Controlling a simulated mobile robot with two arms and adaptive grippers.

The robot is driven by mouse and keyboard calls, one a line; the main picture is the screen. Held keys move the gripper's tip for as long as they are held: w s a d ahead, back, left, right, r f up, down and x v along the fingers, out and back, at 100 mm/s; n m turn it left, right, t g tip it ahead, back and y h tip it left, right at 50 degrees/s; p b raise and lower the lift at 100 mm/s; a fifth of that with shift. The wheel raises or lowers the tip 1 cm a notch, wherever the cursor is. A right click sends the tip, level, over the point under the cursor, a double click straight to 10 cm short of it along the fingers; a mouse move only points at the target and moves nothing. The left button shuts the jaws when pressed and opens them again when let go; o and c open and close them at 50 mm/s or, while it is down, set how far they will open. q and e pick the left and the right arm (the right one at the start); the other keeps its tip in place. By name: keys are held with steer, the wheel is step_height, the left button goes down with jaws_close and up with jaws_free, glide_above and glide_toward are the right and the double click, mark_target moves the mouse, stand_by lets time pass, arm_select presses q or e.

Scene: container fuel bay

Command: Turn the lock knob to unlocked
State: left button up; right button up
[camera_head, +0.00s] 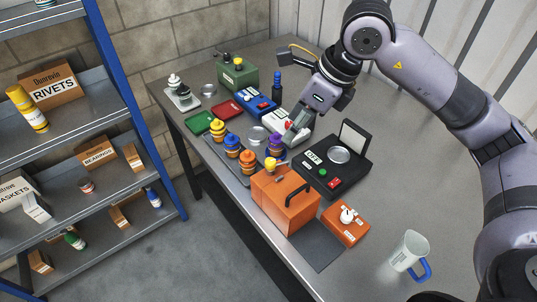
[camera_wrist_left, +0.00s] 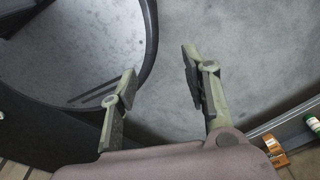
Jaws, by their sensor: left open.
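A small orange box (camera_head: 342,232) with a white knob (camera_head: 347,215) lies at the table's front right. Its labels are too small to read, as is the knob's setting. A white box (camera_head: 283,122) with a red part stands further back, partly hidden by my right gripper (camera_head: 293,128). That gripper points down at this box, apart from the orange box; its fingers are too small to judge. I cannot tell for certain which knob is the lock knob. My left gripper (camera_wrist_left: 160,68) shows only in the left wrist view, open, with nothing between its fingers.
A larger orange case (camera_head: 285,205) with a handle stands left of the small box. A black panel (camera_head: 330,168) with a round plate is behind. A clear mug (camera_head: 409,252) stands at the right. Several coloured canisters line the left edge. A shelf rack (camera_head: 95,85) is at left.

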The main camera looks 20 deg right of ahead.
steer(key=p, duration=0.2)
glide_toward(271, 161)
steer(key=p+x, duration=0.1)
steer(key=x, duration=0.7)
steer(key=shift+w+a+f+p, duration=0.1)
steer(key=shift+f+p, duration=0.25)
arm_select(q)
steer(key=r, duration=0.2)
steer(key=d+r, duration=0.1)
steer(key=r, duration=0.1)
steer(key=shift+w, duration=0.25)
arm_select(e)
steer(key=shift+c, duration=0.6)
jaws_close()
